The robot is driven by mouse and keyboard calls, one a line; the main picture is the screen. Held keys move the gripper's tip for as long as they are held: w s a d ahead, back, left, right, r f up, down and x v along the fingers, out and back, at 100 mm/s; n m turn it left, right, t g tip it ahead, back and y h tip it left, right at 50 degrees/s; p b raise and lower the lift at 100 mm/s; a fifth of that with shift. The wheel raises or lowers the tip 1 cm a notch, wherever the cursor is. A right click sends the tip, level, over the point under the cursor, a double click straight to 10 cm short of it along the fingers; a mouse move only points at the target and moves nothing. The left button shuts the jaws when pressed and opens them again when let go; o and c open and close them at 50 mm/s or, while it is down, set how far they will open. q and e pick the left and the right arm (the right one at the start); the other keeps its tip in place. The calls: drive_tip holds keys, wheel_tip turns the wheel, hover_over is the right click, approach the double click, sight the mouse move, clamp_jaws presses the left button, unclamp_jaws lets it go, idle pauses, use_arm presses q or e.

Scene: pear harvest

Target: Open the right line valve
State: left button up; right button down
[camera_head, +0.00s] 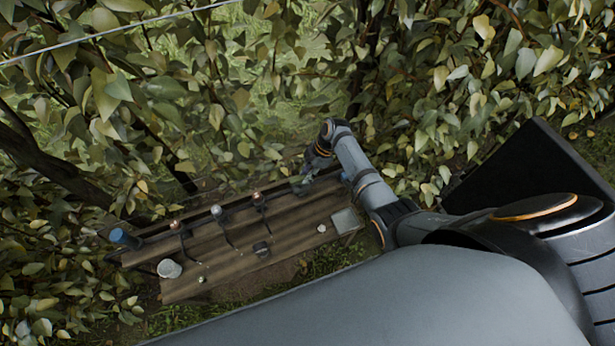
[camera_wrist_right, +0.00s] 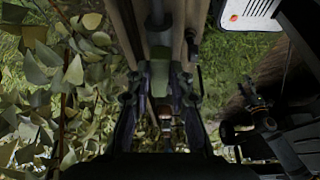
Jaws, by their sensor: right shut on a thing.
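A wooden bench (camera_head: 230,245) carries a row of line valves with dark levers and pipes. My right gripper (camera_head: 308,175) reaches down to the right end of this row. In the right wrist view, its fingers (camera_wrist_right: 160,100) are shut on a green part (camera_wrist_right: 160,77), which appears to be the right line valve's handle. The gripper and arm hide most of that valve in the head view, so its handle angle cannot be told. Other valves (camera_head: 258,198) (camera_head: 216,210) (camera_head: 175,224) stand to the left, clear of the gripper. My left gripper is not in view.
A blue cup-like thing (camera_head: 120,236) and a white container (camera_head: 169,268) are at the bench's left end. A pale flat box (camera_head: 346,220) lies at its right end. Leafy branches (camera_head: 420,80) crowd behind the bench, and a wire (camera_head: 120,28) crosses the upper left.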

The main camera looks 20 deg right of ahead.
drive_tip(key=shift+a+f+n, duration=0.1)
drive_tip(key=shift+n, duration=0.5)
drive_tip(key=c, duration=1.2)
unclamp_jaws()
drive_tip(key=shift+w+g, duration=0.1)
drive_tip(key=shift+g, duration=0.2)
drive_tip(key=shift+r, duration=0.35)
drive_tip(key=v, duration=1.1)
drive_tip(key=shift+r, duration=0.1)
